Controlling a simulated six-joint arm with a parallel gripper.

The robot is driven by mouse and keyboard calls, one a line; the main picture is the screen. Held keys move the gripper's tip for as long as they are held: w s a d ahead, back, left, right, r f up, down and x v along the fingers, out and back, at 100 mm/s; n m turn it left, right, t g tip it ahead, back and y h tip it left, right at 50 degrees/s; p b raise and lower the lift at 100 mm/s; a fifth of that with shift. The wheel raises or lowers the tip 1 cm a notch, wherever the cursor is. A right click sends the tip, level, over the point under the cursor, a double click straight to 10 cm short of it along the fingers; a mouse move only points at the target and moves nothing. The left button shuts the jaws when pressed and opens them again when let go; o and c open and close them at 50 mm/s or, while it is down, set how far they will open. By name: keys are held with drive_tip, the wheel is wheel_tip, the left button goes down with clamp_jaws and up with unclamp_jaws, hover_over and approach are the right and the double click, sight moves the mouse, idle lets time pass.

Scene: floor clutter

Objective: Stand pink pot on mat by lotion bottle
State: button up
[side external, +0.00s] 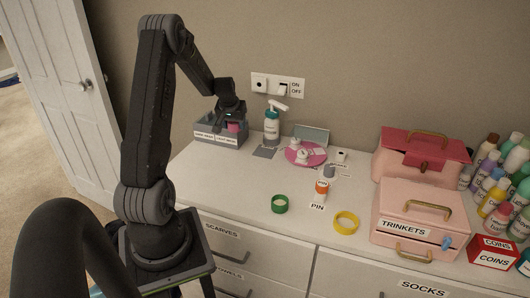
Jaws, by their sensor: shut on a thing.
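The pink pot (234,127) is between the fingers of my gripper (233,121), which is shut on it. My gripper points down over the grey labelled box (213,141) at the back left of the dresser top. I cannot tell whether the pot touches the box or hangs just above it. The lotion bottle (271,126), teal and white with a pump, stands upright to the right of my gripper. A small dark grey mat (264,153) lies flat in front of the bottle, with nothing standing on it.
A pink round tray (296,162) with white items is right of the mat. Pink cases (430,155) fill the right. The front left top is clear.

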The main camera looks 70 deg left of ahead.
sight(266, 150)
drive_tip(key=shift+a, duration=0.45)
drive_tip(key=shift+w+a+f, duration=0.1)
drive_tip(key=shift+w, duration=0.05)
drive_tip(key=w+d+f, duration=0.1)
drive_tip(key=w+f, duration=0.1)
drive_tip(key=w, duration=0.1)
drive_tip(key=w+d+f, duration=0.1)
drive_tip(key=w+f, duration=0.1)
drive_tip(key=w, duration=0.2)
drive_tip(key=w+d+f, duration=0.1)
drive_tip(key=w+f, duration=0.1)
drive_tip(key=w, duration=0.1)
drive_tip(key=shift+w+f, duration=0.3)
drive_tip(key=shift+w, duration=0.05)
drive_tip(key=shift+f, duration=2.05)
drive_tip(key=shift+f, duration=0.15)
drive_tip(key=o, duration=0.9)
